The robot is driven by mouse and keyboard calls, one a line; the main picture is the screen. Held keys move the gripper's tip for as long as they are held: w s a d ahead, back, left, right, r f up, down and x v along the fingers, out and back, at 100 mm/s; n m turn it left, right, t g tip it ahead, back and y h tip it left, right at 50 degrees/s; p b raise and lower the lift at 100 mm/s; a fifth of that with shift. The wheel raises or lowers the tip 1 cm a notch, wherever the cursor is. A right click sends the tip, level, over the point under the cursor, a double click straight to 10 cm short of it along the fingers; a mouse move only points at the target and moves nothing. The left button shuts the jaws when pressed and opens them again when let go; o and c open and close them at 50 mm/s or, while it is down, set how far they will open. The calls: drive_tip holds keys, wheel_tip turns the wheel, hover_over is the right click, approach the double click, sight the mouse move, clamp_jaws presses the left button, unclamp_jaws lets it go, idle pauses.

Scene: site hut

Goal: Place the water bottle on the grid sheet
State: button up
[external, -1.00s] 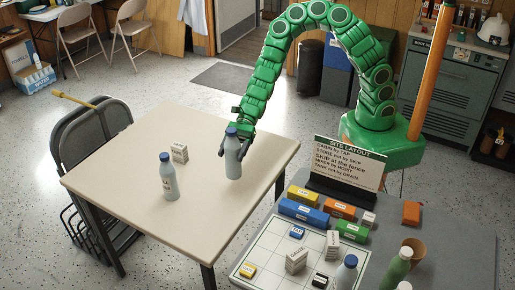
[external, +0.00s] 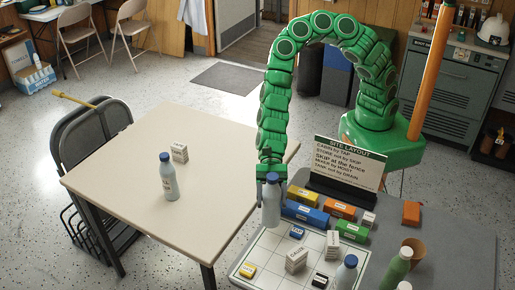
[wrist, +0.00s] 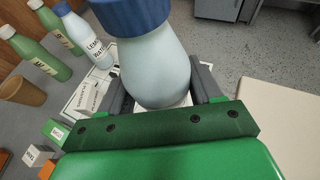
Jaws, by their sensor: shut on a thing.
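My gripper (external: 271,182) is shut on a pale blue-grey bottle (external: 271,205) with a blue cap. The bottle is upright over the back-left edge of the grid sheet (external: 262,252), seemingly above it; the exact gap is unclear. In the wrist view the held bottle (wrist: 150,65) stands between the two fingers, its label out of sight. A similar blue-capped bottle (external: 169,182) stands on the cream table. Another blue-capped bottle (external: 345,274) stands at the sheet's front right; in the wrist view its label seems to read "LEMON WATER" (wrist: 84,38).
Green bottles (external: 397,268) and a brown cup (external: 413,249) stand right.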

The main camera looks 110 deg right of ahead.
sight(276, 222)
drive_tip(key=shift+s+a+g, duration=0.15)
drive_tip(key=shift+s+a, duration=0.05)
drive_tip(key=shift+a, duration=0.25)
drive_tip(key=shift+s+a+g, duration=0.15)
drive_tip(key=shift+s+a, duration=0.05)
drive_tip(key=shift+a, duration=0.25)
drive_tip(key=shift+s+a+f, duration=0.1)
drive_tip(key=shift+a+f, duration=0.05)
drive_tip(key=shift+f, duration=3.85)
drive_tip(key=o, duration=1.4)
drive_tip(key=shift+f, duration=0.1)
drive_tip(key=shift+o, duration=0.2)
drive_tip(key=shift+d+r, duration=0.35)
drive_tip(key=shift+d, duration=0.2)
drive_tip(key=v, duration=1)
drive_tip(key=shift+s+d, duration=0.3)
drive_tip(key=shift+d, duration=0.1)
